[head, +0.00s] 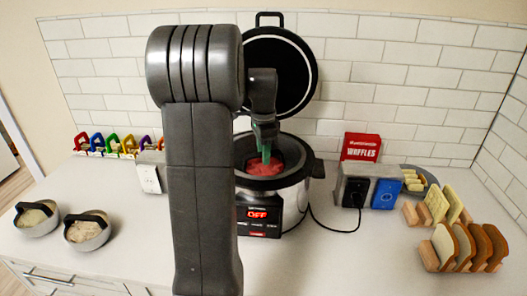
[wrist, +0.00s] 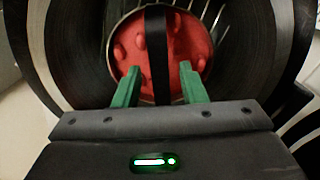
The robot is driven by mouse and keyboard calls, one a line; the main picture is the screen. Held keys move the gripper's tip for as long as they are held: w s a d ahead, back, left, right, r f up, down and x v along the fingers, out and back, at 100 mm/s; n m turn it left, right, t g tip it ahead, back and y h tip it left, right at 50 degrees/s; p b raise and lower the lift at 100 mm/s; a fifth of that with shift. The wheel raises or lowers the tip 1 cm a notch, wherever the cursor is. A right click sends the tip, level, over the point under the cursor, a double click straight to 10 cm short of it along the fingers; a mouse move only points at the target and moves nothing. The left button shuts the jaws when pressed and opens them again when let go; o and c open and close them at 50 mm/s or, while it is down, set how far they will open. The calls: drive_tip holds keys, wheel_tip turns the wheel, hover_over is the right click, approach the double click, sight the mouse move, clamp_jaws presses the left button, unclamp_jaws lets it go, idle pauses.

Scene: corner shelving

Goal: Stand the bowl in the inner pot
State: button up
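A cooker (head: 285,205) stands at the centre of the counter with its lid (head: 312,75) raised and its display reading OFF. The bowl (wrist: 118,50), with lumpy red contents and a black strap handle (wrist: 158,55), sits inside the inner pot (wrist: 55,45). The red contents also show in the head view (head: 264,169). My gripper (wrist: 160,75) reaches down into the pot opening. Its green fingers stand either side of the handle, with gaps visible on both sides. In the head view the green fingers (head: 265,150) are just above the red. The bowl's base is hidden.
Two handled bowls (head: 36,220) (head: 88,232) stand at the left. Colourful clips (head: 110,146) line the back left. An outlet box (head: 352,190), a red waffles box (head: 361,147), and toast racks (head: 465,245) are at the right. A black cord crosses the counter.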

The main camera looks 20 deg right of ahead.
drive_tip(key=shift+r, duration=0.1)
wheel_tip(320, 180, up, 12)
idle(0.5)
drive_tip(key=shift+c, duration=0.5)
idle(0.7)
